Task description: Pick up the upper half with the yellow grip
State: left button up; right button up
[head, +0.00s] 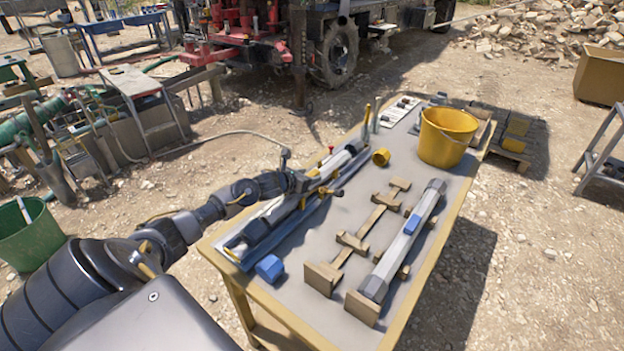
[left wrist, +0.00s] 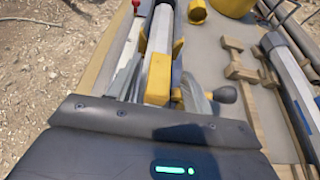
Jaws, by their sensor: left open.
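The upper half (head: 340,160), a long pale half-tube with a yellow grip (left wrist: 158,78), lies lengthwise in the blue-edged holder (head: 232,252) on the left side of the table. In the left wrist view, the pale tube (left wrist: 160,35) runs away from me beyond the yellow grip. My left gripper (head: 305,181) is over the middle of the holder. It is open, with the yellow grip between its fingers in the left wrist view. Whether a finger touches the grip I cannot tell. In the head view my gripper largely hides the grip. My right gripper is not in view.
A blue cap (head: 270,268), a yellow cap (head: 381,157) and a yellow bucket (head: 446,137) stand on the table (head: 300,295). A black knob (left wrist: 225,94) sits close to my fingers.

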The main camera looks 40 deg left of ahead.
pick_arm(q)
jog(key=shift+c, duration=0.3)
grip_shut()
jog(key=shift+r, duration=0.1)
jog(key=shift+r+b, duration=0.45)
jog(key=shift+r, duration=0.05)
jog(key=shift+a+r+b, duration=0.2)
jog(key=shift+r+b, duration=0.1)
jog(key=shift+r, duration=0.35)
jog(key=shift+a+r+b, duration=0.15)
jog(key=shift+r+b, duration=0.15)
jog(key=shift+r, duration=0.3)
jog(key=s+a+r+b, duration=0.5)
jog(key=a+r, duration=0.4)
jog(key=a, duration=0.3)
jog(key=shift+s+r, duration=0.2)
jog(key=shift+s, duration=0.3)
